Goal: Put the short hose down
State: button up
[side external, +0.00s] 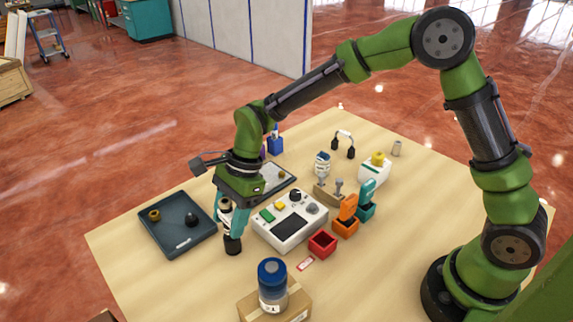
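My gripper (231,222) points down above the table, between the dark tray and the white control box. A pale piece with a black lower end (233,245) shows between and below its teal fingers. I cannot tell for sure whether this is the short hose, whether the fingers press on it, or whether its lower end touches the table. A pale curved piece with two black ends (344,141) stands arched at the back of the table; it looks like a hose.
The dark tray (171,239) at left holds a brass ring and a black knob. The white control box (290,221), red bin (322,243), orange and teal holders stand to the right. A blue-capped bottle (272,283) stands on a carton in front. The table's (130,270) front left is clear.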

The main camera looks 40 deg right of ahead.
jog(key=o, duration=0.4)
jog(key=s+d+r+n+t+h, duration=0.1)
jog(key=s+d+r+n, duration=0.1)
jog(key=d+r, duration=0.45)
jog(key=s+d+r+n+t, duration=0.1)
jog(key=s+d+r+n, duration=0.15)
jog(key=r, duration=0.65)
jog(key=shift+s+d+r+n+t+h, duration=0.1)
jog(key=shift+s+d+n+t+h, duration=0.15)
jog(key=shift+s+d+n+t, duration=1.1)
jog(key=shift+s+d+r+n+t+h, duration=0.15)
jog(key=shift+s+d+n+t+h, duration=0.2)
jog(key=shift+s+d+n, duration=2)
jog(key=shift+s+d+r+n+t+h, duration=0.15)
jog(key=shift+s+d+n+t, duration=0.85)
jog(key=shift+s+d, duration=1.6)
jog(key=shift+s+a, duration=0.3)
jog(key=shift+a, duration=0.1)
